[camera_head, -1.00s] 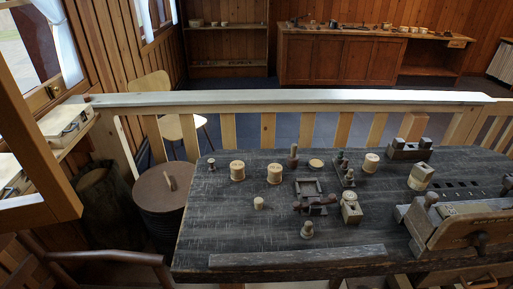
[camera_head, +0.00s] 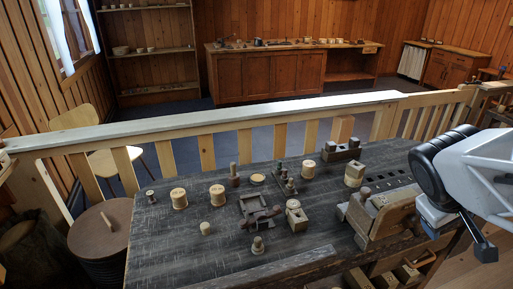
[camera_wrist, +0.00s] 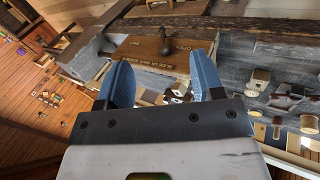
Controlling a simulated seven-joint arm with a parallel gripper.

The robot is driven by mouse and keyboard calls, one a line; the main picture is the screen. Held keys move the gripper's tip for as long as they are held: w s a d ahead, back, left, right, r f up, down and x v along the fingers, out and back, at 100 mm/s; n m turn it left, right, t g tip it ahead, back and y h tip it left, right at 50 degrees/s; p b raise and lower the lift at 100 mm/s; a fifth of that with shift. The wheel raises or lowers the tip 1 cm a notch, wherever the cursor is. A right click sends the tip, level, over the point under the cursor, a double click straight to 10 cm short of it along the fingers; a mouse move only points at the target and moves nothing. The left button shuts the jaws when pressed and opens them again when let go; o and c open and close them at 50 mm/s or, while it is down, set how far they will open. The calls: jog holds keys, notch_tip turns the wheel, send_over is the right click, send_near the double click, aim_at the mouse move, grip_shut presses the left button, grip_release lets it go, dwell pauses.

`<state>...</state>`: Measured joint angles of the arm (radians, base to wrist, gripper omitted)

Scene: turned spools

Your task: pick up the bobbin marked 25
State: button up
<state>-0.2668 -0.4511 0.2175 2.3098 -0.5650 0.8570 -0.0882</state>
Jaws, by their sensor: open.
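Several pale wooden bobbins stand on the dark workbench (camera_head: 165,240). In the head view my arm is at the right, beyond the bench vise and well away from the bobbins.
A wooden vise-like block (camera_head: 385,215) fills the bench's right side. A dark frame-like fixture (camera_head: 257,211), a small block (camera_head: 296,215) and several small turned pieces stand mid-bench. A wooden strip (camera_head: 270,272) lies along the front edge. A railing (camera_head: 225,116) runs behind. The bench's left front is clear.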

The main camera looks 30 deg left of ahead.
jog(key=w+a+f+n+t, duration=0.1)
jog(key=w+a+n+t, duration=0.1)
jog(key=w+a+n, duration=0.5)
jog(key=w+a+f+n+t+y, duration=0.15)
jog(key=w+a, duration=0.25)
jog(key=a, duration=0.8)
jog(key=w+a+f+n+t, duration=0.1)
jog(key=w+a+n+t, duration=0.2)
jog(key=w+a+n, duration=0.45)
jog(key=n+y, duration=1.1)
jog(key=n, duration=0.7)
send_over(150, 194)
jog(key=w+d, duration=0.4)
jog(key=d, duration=0.6)
notch_tip(150, 194, down, 16)
jog(key=shift+a+f, duration=0.15)
jog(key=shift+f, duration=0.1)
jog(key=s+a+f+n, duration=0.1)
jog(key=s+a, duration=0.1)
jog(key=s+a+f+n+g, duration=0.1)
jog(key=s+a+f, duration=0.1)
jog(key=s+a+f+n+y, duration=0.1)
jog(key=s+a+f, duration=0.1)
jog(key=shift+s+n+g, duration=0.25)
jog(key=shift+n+g, duration=0.05)
jog(key=shift+g, duration=0.05)
jog(key=shift+s+a+f, duration=0.2)
jog(key=shift+s+f, duration=0.05)
jog(key=shift+f, duration=0.1)
jog(key=shift+y, duration=0.25)
